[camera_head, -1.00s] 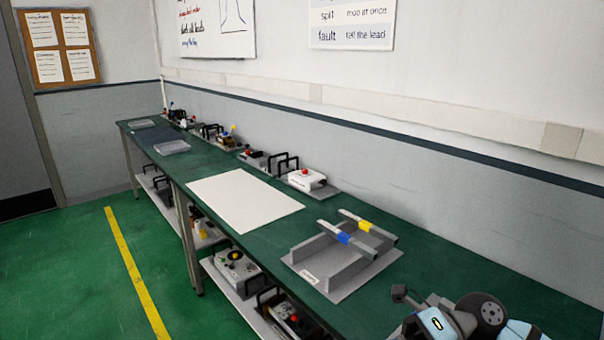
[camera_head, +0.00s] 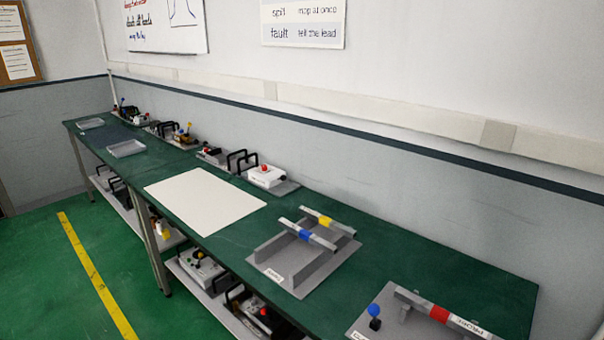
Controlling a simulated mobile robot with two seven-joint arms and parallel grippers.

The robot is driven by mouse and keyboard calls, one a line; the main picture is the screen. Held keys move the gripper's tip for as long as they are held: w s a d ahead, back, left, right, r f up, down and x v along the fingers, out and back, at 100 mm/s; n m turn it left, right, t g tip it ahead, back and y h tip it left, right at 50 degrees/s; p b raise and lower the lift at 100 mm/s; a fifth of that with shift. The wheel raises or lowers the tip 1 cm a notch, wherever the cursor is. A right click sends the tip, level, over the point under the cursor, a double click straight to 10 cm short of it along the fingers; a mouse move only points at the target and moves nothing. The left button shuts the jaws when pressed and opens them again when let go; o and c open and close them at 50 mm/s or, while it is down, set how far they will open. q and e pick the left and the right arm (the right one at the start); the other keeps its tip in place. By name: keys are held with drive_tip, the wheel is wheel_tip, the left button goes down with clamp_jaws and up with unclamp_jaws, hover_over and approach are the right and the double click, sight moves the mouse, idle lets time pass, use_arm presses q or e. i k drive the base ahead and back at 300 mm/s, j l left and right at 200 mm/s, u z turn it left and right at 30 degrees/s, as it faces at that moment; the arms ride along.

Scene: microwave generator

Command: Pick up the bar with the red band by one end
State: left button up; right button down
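The bar with the red band (camera_head: 439,314) is a grey bar at the lower right of the head view. It lies raised over a grey base plate (camera_head: 372,318) on the green bench, and seems to rest on a grey support. A blue ball on a black block (camera_head: 375,316) stands on the same plate, left of the bar. The plate's lower part is cut off by the picture's edge. Neither of my grippers is in view.
A grey rack (camera_head: 300,268) left of the plate carries a bar with a blue band (camera_head: 305,235) and one with a yellow band (camera_head: 326,221). A white sheet (camera_head: 205,199) lies further left. The green bench top (camera_head: 480,280) is bare at the right. A wall runs behind.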

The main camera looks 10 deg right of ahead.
sight(473, 331)
drive_tip(key=z, duration=1.2)
